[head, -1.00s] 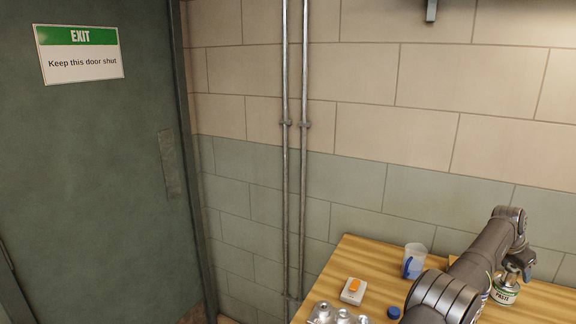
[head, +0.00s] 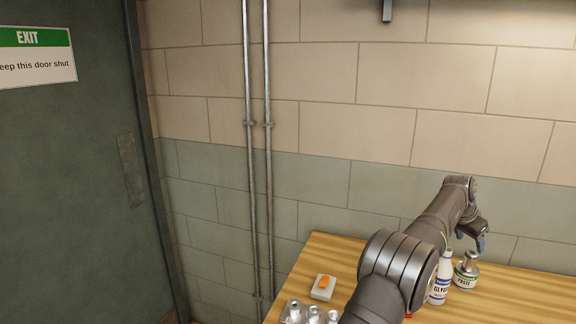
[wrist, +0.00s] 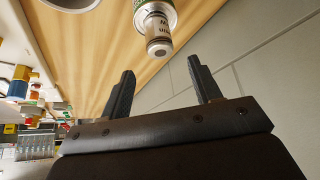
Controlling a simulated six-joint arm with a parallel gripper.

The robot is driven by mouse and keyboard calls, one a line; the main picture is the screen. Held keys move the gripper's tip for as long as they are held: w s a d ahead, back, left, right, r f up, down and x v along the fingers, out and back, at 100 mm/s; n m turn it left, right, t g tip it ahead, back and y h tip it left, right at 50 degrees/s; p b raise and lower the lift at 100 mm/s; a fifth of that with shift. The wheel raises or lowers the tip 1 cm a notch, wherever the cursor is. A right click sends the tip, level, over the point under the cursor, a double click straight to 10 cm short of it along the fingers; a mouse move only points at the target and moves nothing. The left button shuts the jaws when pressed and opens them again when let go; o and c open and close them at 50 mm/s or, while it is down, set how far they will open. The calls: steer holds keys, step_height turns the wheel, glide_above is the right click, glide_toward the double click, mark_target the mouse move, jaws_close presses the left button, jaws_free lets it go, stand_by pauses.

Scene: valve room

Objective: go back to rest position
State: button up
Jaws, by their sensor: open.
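My gripper (head: 482,242) is at the end of the raised arm, above the right part of the wooden table. In the wrist view my gripper (wrist: 162,72) has its two dark fingers spread wide, with nothing between them. A labelled container with a grey top (wrist: 158,30) stands beyond the fingers, apart from them. In the head view a jar with a green-edged label (head: 466,272) stands below and left of the gripper. My arm covers much of the table's middle.
A white bottle with a blue label (head: 441,278) stands beside my arm. A white box with an orange top (head: 323,287) and several silver-topped items (head: 296,312) are at the left on the table (head: 335,250). The wall (head: 400,100) stands close behind; a door (head: 70,170) is left.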

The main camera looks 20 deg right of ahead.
mark_target(475, 252)
steer(key=x, duration=0.9)
steer(key=shift+d+f, duration=0.2)
steer(key=shift+f, duration=0.15)
step_height(475, 252, up, 4)
steer(key=shift+r, duration=0.1)
steer(key=shift+s+a+r, duration=0.2)
steer(key=shift+s+r, duration=0.35)
steer(key=shift+s, duration=0.2)
steer(key=shift+s+r, duration=0.15)
steer(key=shift+s, duration=0.15)
steer(key=s+a+r, duration=0.2)
steer(key=s+r, duration=0.7)
steer(key=r, duration=0.1)
steer(key=w+a+r+n, duration=0.1)
steer(key=w+a, duration=1.3)
steer(key=w, duration=0.4)
steer(key=shift+a+n+t, duration=0.35)
steer(key=shift+n+t, duration=0.05)
steer(key=shift+r, duration=0.15)
